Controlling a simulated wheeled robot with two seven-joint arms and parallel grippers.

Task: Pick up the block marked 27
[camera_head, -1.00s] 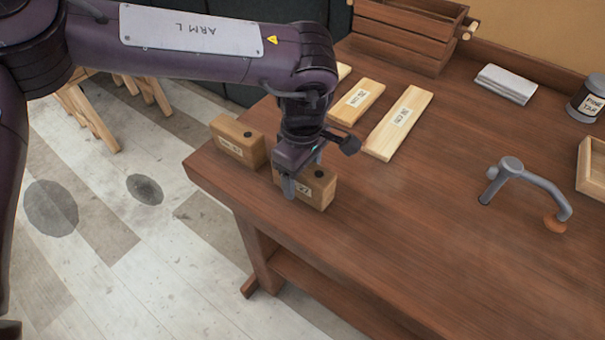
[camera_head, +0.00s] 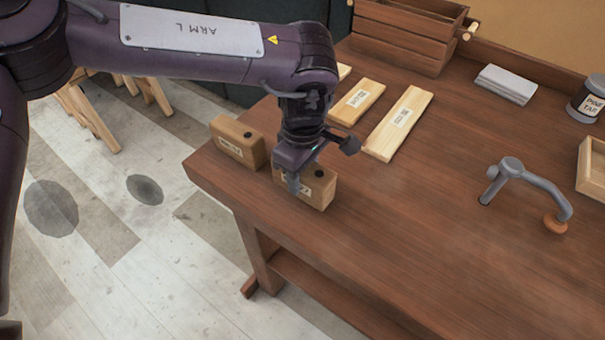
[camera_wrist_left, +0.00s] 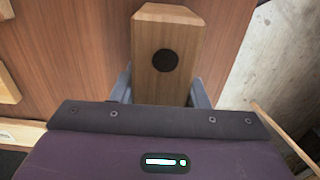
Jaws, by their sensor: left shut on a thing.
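The wooden block marked 27 (camera_head: 318,187) stands near the front left edge of the bench, with a dark round spot on top and a label on its front. My left gripper (camera_head: 299,186) is shut on it, one finger in front of the label and partly covering it. In the left wrist view the block (camera_wrist_left: 166,32) sits between the two fingers (camera_wrist_left: 160,88). I cannot tell any gap between the block and the bench top. My right gripper is not in view.
A similar labelled block (camera_head: 237,143) stands close by on the left. A metal holdfast (camera_head: 530,183), grey cloth (camera_head: 506,84), tar tin (camera_head: 588,100) and slatted crate (camera_head: 404,36) are farther off. The bench's right front (camera_head: 430,260) is clear.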

